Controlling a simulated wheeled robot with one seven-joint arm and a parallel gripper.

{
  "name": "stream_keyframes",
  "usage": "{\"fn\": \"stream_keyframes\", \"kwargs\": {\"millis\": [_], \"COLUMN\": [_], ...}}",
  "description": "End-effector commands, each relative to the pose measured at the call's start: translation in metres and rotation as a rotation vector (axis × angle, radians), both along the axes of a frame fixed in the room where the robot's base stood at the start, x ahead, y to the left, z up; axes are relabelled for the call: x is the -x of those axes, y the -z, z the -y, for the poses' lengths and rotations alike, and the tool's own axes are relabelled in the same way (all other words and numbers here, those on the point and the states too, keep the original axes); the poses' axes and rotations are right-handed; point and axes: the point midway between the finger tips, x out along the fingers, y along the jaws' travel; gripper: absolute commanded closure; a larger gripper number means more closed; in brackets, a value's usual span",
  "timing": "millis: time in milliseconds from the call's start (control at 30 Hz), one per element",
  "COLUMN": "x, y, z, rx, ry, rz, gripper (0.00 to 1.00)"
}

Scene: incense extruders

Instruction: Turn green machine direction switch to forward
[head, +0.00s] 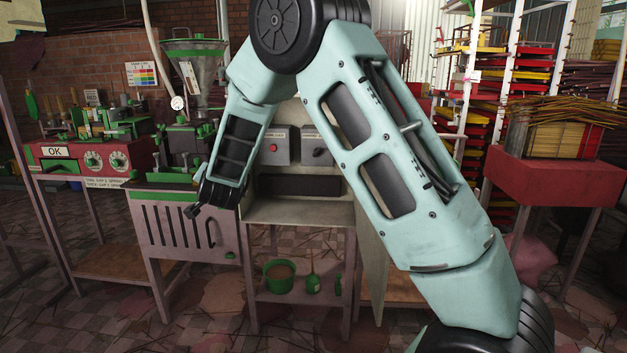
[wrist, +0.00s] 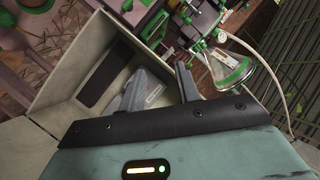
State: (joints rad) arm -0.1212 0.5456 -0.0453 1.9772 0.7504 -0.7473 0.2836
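The green machine (head: 180,150), with a metal hopper, stands left of centre in the head view, partly behind my arm. Its hopper (wrist: 243,88) shows at the upper right of the wrist view. Beside it, a pale cabinet carries a grey box with a red button (head: 274,147) and a grey box with a dark switch (head: 318,152), close to my arm's edge. I cannot read a direction marking on it. My gripper (wrist: 160,78) is open and empty in the wrist view, its two grey fingers apart in front of the pale cabinet (wrist: 52,88). Neither finger visibly touches a switch.
A red table (head: 560,182) with a crate of sticks stands at the right. Some patterned floor in front is clear.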

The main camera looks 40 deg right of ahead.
Motion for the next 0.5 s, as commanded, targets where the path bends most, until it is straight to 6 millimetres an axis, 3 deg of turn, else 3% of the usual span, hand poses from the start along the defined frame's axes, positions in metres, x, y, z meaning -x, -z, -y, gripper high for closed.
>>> {"fn": "stream_keyframes", "kwargs": {"millis": [33, 100, 200, 333, 500], "x": [-0.007, -0.009, 0.0, 0.018, 0.031], "y": [0.034, 0.048, 0.061, 0.07, 0.07], "z": [0.042, 0.093, 0.153, 0.201, 0.225], "rx": [0.027, 0.075, 0.157, 0.254, 0.317], "ry": [0.117, 0.268, 0.45, 0.607, 0.694], "rz": [0.069, 0.173, 0.307, 0.434, 0.508], "gripper": [0.67, 0.67, 0.67, 0.67, 0.67]}}
